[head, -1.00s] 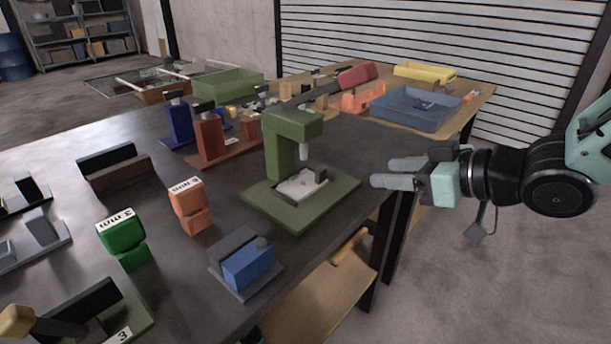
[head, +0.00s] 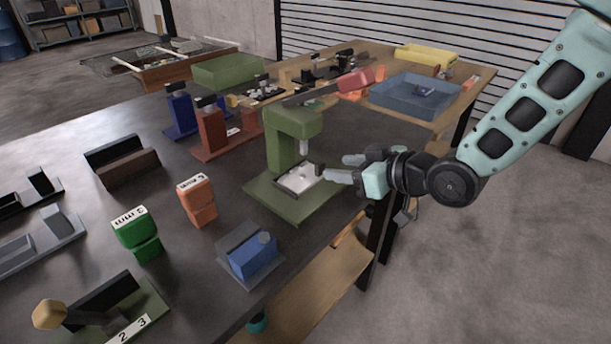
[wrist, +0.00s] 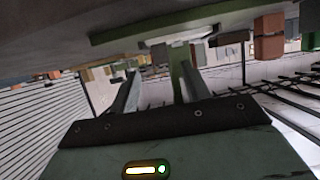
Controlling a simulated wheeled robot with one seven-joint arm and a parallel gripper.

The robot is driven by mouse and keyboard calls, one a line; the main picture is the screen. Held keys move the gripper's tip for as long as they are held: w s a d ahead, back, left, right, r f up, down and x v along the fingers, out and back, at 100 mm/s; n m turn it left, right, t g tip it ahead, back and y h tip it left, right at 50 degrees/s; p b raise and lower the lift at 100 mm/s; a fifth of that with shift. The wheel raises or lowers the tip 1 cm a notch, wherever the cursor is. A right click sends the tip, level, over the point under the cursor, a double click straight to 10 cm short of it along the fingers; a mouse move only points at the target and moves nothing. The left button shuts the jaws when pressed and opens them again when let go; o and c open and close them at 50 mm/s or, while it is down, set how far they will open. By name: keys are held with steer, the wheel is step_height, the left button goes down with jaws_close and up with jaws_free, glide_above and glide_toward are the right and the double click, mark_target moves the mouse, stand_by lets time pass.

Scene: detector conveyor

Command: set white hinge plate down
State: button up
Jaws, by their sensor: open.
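The white hinge plate (head: 301,178) lies in the dark fixture (head: 280,187) on the base of the green press (head: 262,196), under its ram. My gripper (head: 337,168) is open and empty, just right of the plate and above the right side of the press base. Its fingers point left toward the plate. In the wrist view my gripper (wrist: 155,85) shows two fingers apart with nothing between them. A pale edge that looks like the plate (wrist: 178,36) shows beyond them, beside the green base (wrist: 130,30).
A blue clamp block (head: 250,255), an orange block (head: 198,200) and a green block (head: 135,232) stand on the dark table. A red press (head: 212,135) stands behind. A blue bin (head: 415,100) is at the back right. Table room right of the green press is clear.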

mark_target(323, 166)
steer(key=x, duration=0.4)
steer(key=shift+w+a+f, duration=0.15)
steer(key=shift+a+f, duration=0.15)
jaws_close()
steer(key=shift+r, duration=0.15)
